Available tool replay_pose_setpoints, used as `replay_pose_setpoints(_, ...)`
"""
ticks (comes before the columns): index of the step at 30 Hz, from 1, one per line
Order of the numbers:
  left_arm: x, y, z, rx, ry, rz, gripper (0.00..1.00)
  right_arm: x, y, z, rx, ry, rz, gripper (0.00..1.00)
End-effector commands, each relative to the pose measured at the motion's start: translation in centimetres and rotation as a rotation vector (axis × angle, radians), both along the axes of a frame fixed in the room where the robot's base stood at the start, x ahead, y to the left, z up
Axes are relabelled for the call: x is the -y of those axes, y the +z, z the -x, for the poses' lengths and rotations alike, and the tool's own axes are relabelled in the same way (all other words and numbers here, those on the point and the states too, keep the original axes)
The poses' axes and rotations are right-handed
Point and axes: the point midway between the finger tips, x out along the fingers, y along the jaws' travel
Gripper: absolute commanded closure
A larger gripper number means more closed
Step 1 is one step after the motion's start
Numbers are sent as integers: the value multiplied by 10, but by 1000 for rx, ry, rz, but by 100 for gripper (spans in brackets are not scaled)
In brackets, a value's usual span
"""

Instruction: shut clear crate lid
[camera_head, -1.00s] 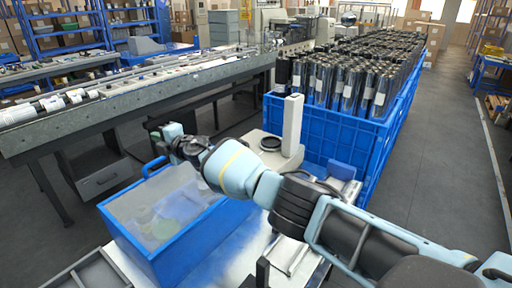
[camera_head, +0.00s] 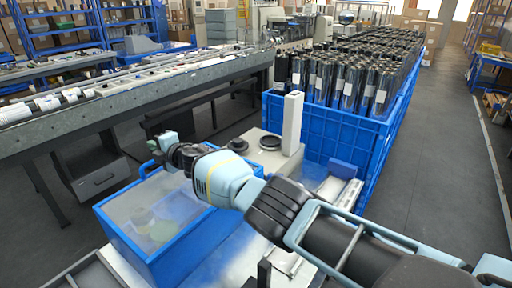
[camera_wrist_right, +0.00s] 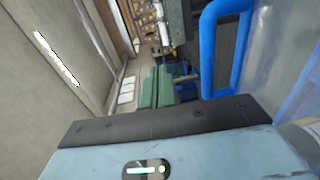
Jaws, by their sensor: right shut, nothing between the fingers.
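The blue crate (camera_head: 150,262) stands at the front left of the work surface. Its clear lid (camera_head: 125,207) looks to lie across the top, with blurred round green and pale items showing through it; I cannot tell whether it is fully seated. A blue loop handle (camera_head: 148,167) shows at the far end of the crate and also in the wrist view (camera_wrist_right: 208,50). My right gripper (camera_head: 164,142) is above and just beyond this far end. Its green fingers (camera_wrist_right: 157,88) are together and empty, left of the handle and apart from it. My left gripper is out of view.
A white device with an upright post (camera_head: 292,122) and black round parts stands beyond the crate. A large blue bin (camera_head: 318,135) of dark rolls stands at the right. A long grey conveyor table (camera_head: 130,105) runs behind at the left. Grey floor lies between.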

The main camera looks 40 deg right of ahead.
Motion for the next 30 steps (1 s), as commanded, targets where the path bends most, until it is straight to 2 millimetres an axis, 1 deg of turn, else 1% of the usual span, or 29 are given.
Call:
replay_pose_setpoints(16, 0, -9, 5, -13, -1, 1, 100, 0, -23, -1, -85, -1, 31, 100)
replay_pose_setpoints(30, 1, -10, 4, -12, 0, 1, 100, 0, -28, -1, -108, -1, 37, 100)
